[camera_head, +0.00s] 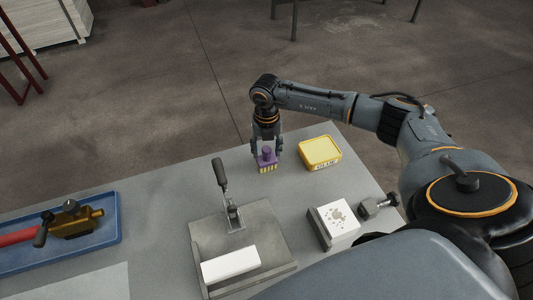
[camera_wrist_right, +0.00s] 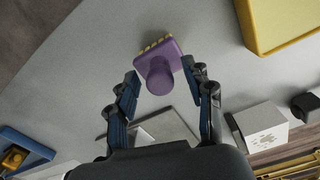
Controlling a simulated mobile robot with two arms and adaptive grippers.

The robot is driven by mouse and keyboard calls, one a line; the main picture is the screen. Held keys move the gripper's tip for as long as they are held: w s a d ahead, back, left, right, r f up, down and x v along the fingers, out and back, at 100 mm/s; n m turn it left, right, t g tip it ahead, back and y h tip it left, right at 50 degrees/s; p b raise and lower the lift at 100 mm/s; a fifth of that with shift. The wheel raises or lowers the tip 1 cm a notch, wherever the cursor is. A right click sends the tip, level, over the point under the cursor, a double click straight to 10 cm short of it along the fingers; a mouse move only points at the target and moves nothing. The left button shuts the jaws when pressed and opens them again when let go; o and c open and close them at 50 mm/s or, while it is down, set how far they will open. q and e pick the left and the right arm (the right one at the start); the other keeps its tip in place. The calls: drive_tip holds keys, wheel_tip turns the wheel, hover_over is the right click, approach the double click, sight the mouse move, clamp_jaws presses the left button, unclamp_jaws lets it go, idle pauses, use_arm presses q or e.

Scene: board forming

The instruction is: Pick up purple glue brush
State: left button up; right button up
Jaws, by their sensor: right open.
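The purple glue brush (camera_head: 267,156) stands on the grey table near its far edge, with a round purple handle on top and yellow bristles below. In the right wrist view the brush (camera_wrist_right: 160,72) lies between and slightly beyond the fingertips. My right gripper (camera_head: 266,147) points down over the brush, its fingers on either side of the handle. In the wrist view the right gripper (camera_wrist_right: 160,75) is open, with a gap between each finger and the handle. My left gripper is not in view.
A yellow glue box (camera_head: 320,152) stands right of the brush. A clamp fixture (camera_head: 232,215) with a white block (camera_head: 230,264) sits nearer. A white spotted block (camera_head: 338,219) and a metal part (camera_head: 378,207) are at right. A blue tray (camera_head: 112,232) with a tool is at left.

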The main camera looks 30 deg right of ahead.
drive_tip(key=shift+f, duration=0.3)
clamp_jaws()
drive_tip(key=shift+r, duration=0.2)
drive_tip(key=shift+r+b, duration=0.25)
drive_tip(key=shift+b, duration=0.05)
wheel_tip(320, 180, up, 2)
drive_tip(key=shift+r+b, duration=0.25)
drive_tip(key=shift+b, duration=0.5)
drive_tip(key=s+a+r+b, duration=0.3)
drive_tip(key=s+a+r, duration=0.3)
drive_tip(key=s+r, duration=0.3)
drive_tip(key=s, duration=0.3)
drive_tip(key=shift+s+a+r+b, duration=0.2)
drive_tip(key=shift+a+r+b, duration=0.1)
drive_tip(key=shift+r+b, duration=0.1)
